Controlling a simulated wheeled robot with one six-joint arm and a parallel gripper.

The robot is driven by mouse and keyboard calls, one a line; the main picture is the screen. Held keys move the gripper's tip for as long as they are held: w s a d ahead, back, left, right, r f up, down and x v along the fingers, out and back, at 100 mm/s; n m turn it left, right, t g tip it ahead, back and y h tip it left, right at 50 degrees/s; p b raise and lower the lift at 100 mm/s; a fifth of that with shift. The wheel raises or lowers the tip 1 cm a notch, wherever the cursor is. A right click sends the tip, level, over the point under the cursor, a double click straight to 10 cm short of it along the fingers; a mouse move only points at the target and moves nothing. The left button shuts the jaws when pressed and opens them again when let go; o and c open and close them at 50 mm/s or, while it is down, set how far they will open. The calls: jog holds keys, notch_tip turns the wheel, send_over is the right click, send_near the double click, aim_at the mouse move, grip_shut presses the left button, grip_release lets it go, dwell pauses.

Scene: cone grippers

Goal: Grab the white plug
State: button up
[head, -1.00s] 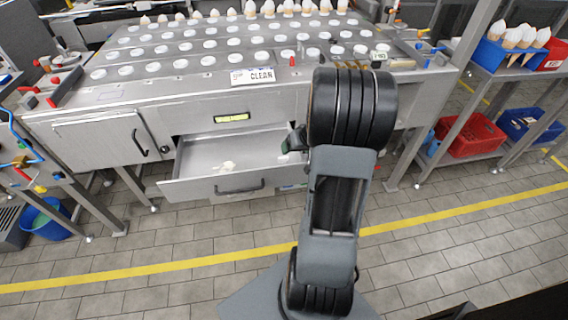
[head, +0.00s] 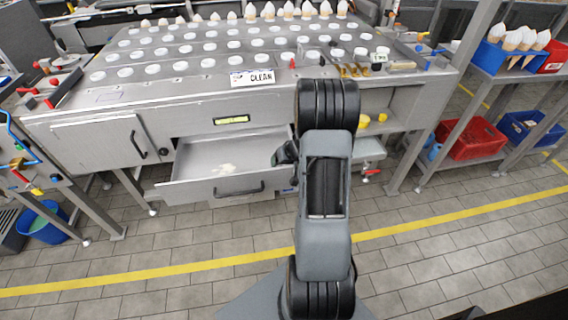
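A small white object, likely the white plug (head: 226,169), lies on the floor of the open drawer (head: 190,187) under the machine. It is too small to make out its shape. My gripper (head: 285,154) is at the drawer's right end, to the right of the white object and apart from it. My arm hides most of the gripper, and its fingers cannot be made out.
The machine top (head: 130,97) holds rows of white round caps and cones along the back. A closed cabinet door (head: 97,142) is left of the drawer. A shelf with red (head: 470,139) and blue crates stands right. A blue bucket (head: 48,222) stands at left.

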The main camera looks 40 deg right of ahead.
jog(key=shift+w+f, duration=0.1)
jog(key=shift+f, duration=0.05)
jog(key=c, duration=1.2)
